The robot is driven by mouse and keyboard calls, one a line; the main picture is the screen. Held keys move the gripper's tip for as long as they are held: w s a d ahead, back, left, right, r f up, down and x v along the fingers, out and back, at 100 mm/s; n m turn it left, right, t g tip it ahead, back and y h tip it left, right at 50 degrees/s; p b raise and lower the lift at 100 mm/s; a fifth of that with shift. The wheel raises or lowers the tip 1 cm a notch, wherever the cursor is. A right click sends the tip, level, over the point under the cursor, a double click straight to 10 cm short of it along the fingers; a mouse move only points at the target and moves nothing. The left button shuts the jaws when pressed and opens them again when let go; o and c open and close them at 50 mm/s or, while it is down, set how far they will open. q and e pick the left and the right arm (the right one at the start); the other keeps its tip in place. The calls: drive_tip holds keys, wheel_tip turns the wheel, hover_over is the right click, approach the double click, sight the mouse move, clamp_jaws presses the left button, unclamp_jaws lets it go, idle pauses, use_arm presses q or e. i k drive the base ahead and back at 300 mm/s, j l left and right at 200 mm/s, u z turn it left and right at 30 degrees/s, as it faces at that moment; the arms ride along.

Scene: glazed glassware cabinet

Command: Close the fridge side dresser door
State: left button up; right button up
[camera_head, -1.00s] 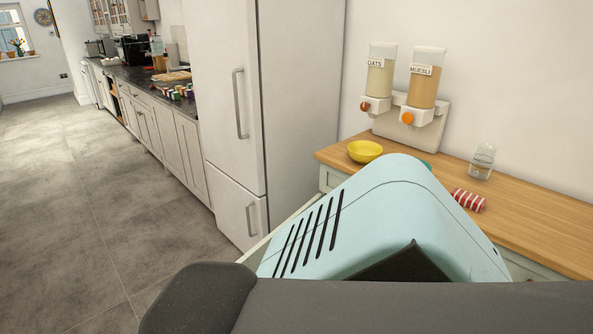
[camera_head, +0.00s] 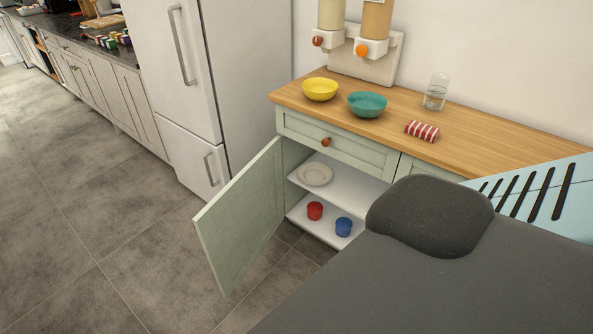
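The dresser (camera_head: 440,160) has a wooden top and pale green fronts and stands against the wall to the right of the fridge. Its fridge-side door (camera_head: 240,218) is wide open, hinged on the fridge side and swung out over the floor. Behind it, the open compartment shows a white plate on the upper shelf (camera_head: 340,183) and a red cup (camera_head: 315,210) and a blue cup (camera_head: 343,227) on the lower one. A dark grey and light blue arm part of mine covers the lower right. Neither gripper is in view.
The white fridge (camera_head: 190,90) stands close to the open door. On the dresser top are a yellow bowl (camera_head: 320,89), a teal bowl (camera_head: 367,104), a red striped item (camera_head: 422,131) and a glass jar (camera_head: 435,92). Grey tiled floor (camera_head: 90,220) on the left is clear.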

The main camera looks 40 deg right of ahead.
sight(233, 227)
drive_tip(key=i+z, duration=0.1)
drive_tip(key=z, duration=0.35)
drive_tip(key=i+j+z, duration=0.1)
drive_tip(key=z, duration=0.35)
drive_tip(key=i+j+z, duration=0.1)
drive_tip(key=z, duration=0.35)
drive_tip(key=i+j+z, duration=0.15)
drive_tip(key=j+z, duration=0.15)
drive_tip(key=z, duration=0.15)
drive_tip(key=i+j+z, duration=0.1)
drive_tip(key=j+z, duration=1)
drive_tip(key=j, duration=0.15)
drive_tip(key=j+z, duration=0.25)
drive_tip(key=j, duration=0.65)
drive_tip(key=k+j, duration=0.1)
drive_tip(key=j, duration=0.75)
drive_tip(key=k+j, duration=0.15)
drive_tip(key=j, duration=0.7)
drive_tip(key=k+z, duration=0.05)
